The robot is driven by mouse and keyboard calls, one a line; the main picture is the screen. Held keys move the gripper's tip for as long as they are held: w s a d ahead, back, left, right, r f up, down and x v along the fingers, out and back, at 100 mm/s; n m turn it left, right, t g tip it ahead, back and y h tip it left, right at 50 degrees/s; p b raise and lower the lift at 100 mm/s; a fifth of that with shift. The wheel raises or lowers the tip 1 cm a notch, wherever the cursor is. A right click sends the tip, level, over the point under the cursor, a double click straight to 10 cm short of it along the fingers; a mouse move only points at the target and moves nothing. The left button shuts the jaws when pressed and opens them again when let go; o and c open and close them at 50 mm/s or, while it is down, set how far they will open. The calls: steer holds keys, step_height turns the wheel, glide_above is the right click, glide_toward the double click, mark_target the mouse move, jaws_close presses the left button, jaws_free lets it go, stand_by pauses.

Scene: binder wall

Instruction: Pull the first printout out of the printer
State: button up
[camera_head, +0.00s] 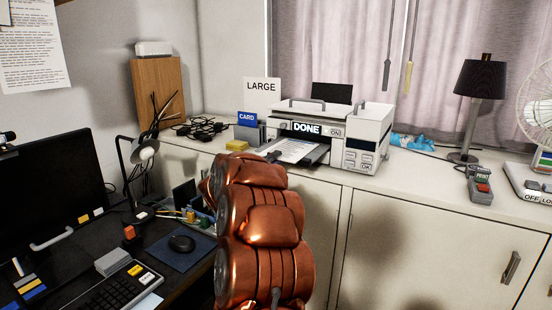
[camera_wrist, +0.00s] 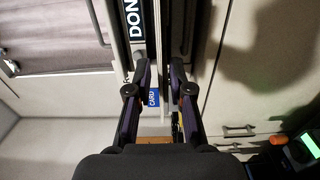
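The white printer (camera_head: 368,138) stands on the counter, its display reading DONE. A printed sheet (camera_head: 292,150) lies on the dark output tray (camera_head: 321,156) at its front. My gripper (camera_head: 272,156) is at the sheet's near left end, mostly hidden behind my copper arm. In the wrist view my gripper (camera_wrist: 165,76) is open, its two dark fingers apart. The sheet and tray appear nearly edge-on as thin strips between the fingers; I cannot tell whether a finger touches them. The printer's display (camera_wrist: 133,20) shows beyond the left finger.
A blue CARD sign (camera_head: 247,119) and a yellow pad (camera_head: 237,145) stand left of the printer. A black lamp (camera_head: 480,80) and a small box with a red button (camera_head: 481,186) are at the right. A lower desk (camera_head: 190,275) with a keyboard is at the left.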

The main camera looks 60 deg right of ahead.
jaws_close()
stand_by(0.4)
stand_by(0.5)
step_height(320, 180, up, 2)
steer(key=p, duration=0.4)
steer(key=shift+r, duration=0.25)
steer(key=a+r+p, duration=0.2)
steer(key=a+p, duration=0.4)
steer(key=a, duration=0.1)
steer(key=a+r+p, duration=0.3)
steer(key=a+p, duration=0.3)
steer(key=a, duration=0.1)
steer(key=shift+s, duration=0.3)
